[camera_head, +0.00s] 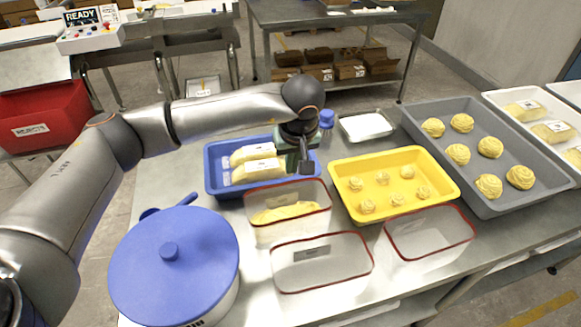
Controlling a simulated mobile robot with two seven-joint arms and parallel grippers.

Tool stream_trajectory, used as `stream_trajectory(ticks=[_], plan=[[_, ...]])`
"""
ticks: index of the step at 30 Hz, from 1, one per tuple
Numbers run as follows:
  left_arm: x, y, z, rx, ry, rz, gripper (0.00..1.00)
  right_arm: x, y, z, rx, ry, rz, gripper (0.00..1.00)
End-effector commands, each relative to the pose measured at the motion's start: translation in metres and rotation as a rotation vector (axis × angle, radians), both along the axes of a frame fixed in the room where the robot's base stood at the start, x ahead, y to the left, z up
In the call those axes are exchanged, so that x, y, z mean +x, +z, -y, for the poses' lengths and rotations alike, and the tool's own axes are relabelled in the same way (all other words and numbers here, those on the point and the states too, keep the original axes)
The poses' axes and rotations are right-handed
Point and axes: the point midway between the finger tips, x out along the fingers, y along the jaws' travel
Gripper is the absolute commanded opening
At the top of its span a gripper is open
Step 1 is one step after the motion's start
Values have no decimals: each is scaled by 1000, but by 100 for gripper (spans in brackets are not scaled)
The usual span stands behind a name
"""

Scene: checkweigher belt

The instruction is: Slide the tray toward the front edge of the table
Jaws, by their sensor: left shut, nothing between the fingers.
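A blue tray (216,168) lies on the metal table (165,180) and holds pale wrapped packs (255,170). A yellow tray (345,163) with several small dough swirls lies right of it, and a large grey tray (500,122) with bigger swirls lies farther right. The picture does not settle which tray is meant. My left gripper (306,167) points down at the blue tray's right end, shut and empty. It hides part of that end; I cannot tell whether it touches the tray. My right gripper is out of view.
A blue-lidded pot (170,260) stands front left. Red-rimmed clear containers (320,265) crowd the front of the table. A blue-capped bottle (326,122) and a white dish (366,127) stand behind. A red rejects bin (40,115) is at left.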

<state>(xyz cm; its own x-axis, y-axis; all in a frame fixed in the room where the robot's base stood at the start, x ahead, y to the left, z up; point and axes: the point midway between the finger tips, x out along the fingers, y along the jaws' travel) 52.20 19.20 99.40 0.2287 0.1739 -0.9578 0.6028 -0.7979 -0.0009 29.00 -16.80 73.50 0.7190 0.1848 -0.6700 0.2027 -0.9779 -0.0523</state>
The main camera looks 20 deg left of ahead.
Motion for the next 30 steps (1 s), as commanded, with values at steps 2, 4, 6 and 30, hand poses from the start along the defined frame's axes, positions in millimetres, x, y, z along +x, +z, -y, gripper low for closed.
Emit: stream_trajectory(ticks=[2, 4, 6, 30], plan=[[1, -10, -2, 0, 0, -5, 0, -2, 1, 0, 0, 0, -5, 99], [3, -21, -4, 1, 1, -6, 0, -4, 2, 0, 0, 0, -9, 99], [6, -34, -6, 0, 2, -6, 0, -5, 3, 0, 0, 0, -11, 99], [21, -91, -16, -1, 0, -2, 0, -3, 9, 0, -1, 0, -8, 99]])
